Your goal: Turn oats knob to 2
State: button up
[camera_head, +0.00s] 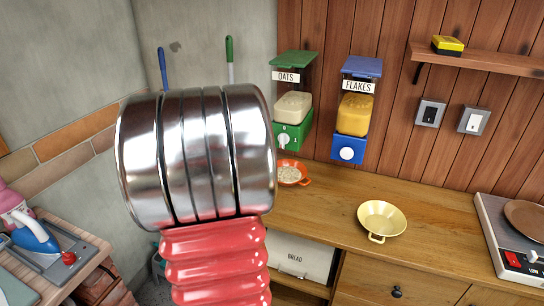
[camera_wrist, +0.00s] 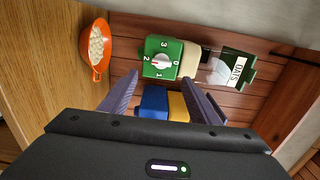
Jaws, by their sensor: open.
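The oats dispenser has a clear hopper labelled OATS (camera_head: 287,77) and a green base (camera_head: 293,134). Its white knob (camera_head: 284,141) is on the front of the base. In the wrist view the knob (camera_wrist: 162,61) sits among the digits 0 to 3. A small red mark shows on its side towards the 2, but the exact pointer setting is hard to read. My gripper (camera_wrist: 161,78) is open, its two dark fingers apart below the knob in the picture, with nothing between them touching. The head view does not show my gripper; my arm fills its left middle.
An orange bowl (camera_head: 291,173) of pale flakes stands under the oats dispenser. The flakes dispenser (camera_head: 354,116) with a blue base hangs to its right. A yellow bowl (camera_head: 382,219) is on the wooden counter (camera_head: 455,215). Switches and a shelf are further right.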

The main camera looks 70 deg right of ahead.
jog(key=shift+w+a, duration=0.1)
jog(key=shift+a, duration=1)
